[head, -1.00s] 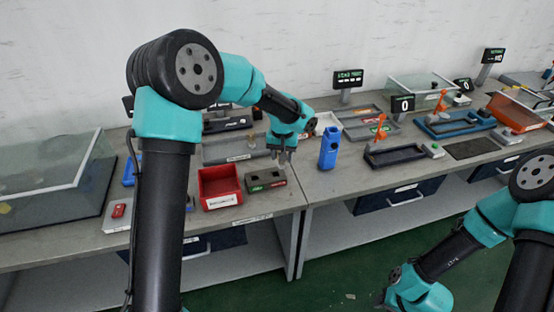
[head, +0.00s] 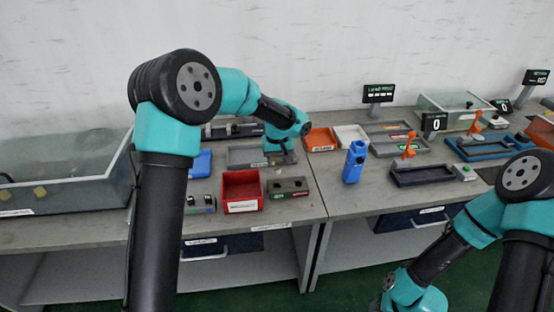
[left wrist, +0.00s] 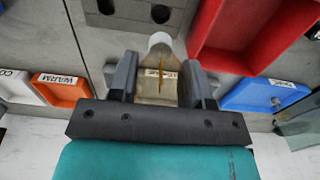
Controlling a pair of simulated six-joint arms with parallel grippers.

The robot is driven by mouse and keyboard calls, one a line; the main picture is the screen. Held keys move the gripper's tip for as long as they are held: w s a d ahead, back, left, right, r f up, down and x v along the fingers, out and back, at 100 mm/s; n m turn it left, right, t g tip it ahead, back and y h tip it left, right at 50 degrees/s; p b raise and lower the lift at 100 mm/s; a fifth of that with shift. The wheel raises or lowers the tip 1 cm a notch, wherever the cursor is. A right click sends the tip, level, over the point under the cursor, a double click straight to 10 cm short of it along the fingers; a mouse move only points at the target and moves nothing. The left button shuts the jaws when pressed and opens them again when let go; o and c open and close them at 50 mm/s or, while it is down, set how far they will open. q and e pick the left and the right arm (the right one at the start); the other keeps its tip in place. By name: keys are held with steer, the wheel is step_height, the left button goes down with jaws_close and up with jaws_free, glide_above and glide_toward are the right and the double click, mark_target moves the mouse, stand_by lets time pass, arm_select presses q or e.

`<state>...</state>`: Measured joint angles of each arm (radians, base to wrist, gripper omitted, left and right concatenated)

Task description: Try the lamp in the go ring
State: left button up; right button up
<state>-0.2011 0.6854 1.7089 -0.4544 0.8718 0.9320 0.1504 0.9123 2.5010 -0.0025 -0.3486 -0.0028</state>
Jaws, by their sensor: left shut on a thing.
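The lamp cannot be made out in the head view. The dark ring gauge block (head: 288,184) stands just in front of the gripper, with green and red labels. Its two round holes show in the left wrist view (left wrist: 129,12); the lamp is apart from them. My right gripper is out of view.
A red bin (head: 242,205) stands left of the gauge block. Orange (head: 320,140) and white (head: 350,134) trays lie behind to the right. A blue upright holder (head: 354,163) stands right of the gauge, with bare table between.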

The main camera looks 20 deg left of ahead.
mark_target(277, 172)
arm_select(q)
steer(key=shift+f, duration=2.9)
steer(key=shift+f, duration=1.4)
steer(key=shift+r, duration=0.15)
stand_by(0.5)
steer(key=shift+r, duration=1.3)
steer(key=shift+r, duration=3)
